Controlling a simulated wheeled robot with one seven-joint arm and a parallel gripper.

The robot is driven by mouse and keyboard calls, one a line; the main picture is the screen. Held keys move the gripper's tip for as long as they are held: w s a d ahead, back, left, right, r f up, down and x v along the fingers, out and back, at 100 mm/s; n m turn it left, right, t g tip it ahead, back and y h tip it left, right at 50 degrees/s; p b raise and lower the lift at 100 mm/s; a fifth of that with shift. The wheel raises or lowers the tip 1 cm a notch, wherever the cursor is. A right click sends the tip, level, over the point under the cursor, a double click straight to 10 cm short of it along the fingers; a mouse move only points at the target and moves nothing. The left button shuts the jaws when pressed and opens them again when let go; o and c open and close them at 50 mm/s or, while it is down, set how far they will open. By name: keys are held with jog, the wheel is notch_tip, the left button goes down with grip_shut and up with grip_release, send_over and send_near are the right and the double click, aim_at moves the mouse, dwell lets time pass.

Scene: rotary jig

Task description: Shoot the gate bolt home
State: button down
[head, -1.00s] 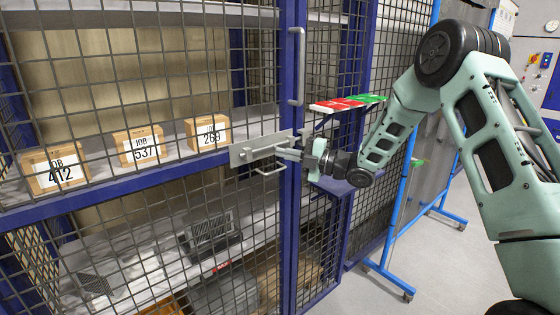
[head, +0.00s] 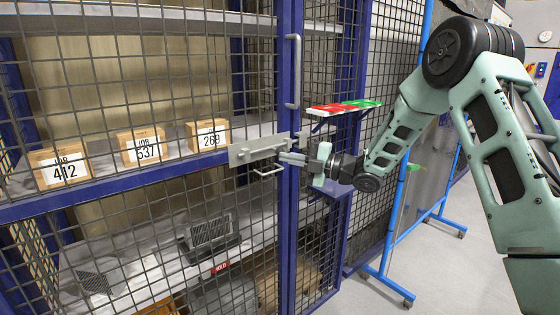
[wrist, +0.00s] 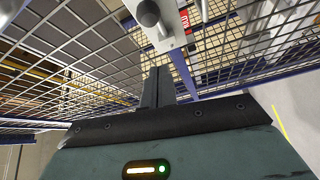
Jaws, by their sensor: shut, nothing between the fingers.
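The gate bolt (head: 258,149) is a pale metal plate with a bar along it and a bent wire-like handle (head: 267,173) hanging below. It sits on the mesh gate (head: 150,235), left of a blue post. My gripper (head: 284,158) is at the right end of the bolt, fingers pointing left, shut and empty. Whether the fingers touch the bolt I cannot tell.
A vertical pull handle (head: 293,70) stands on the blue post above my gripper. A red and green board (head: 343,107) juts out above my wrist. Boxes marked with job numbers (head: 60,167) lie on the shelf behind the mesh. A blue stand (head: 385,270) is on the right.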

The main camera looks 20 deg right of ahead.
jog(key=b+v, duration=0.1)
jog(key=v, duration=0.4)
jog(key=shift+s+d, duration=0.15)
dwell(0.3)
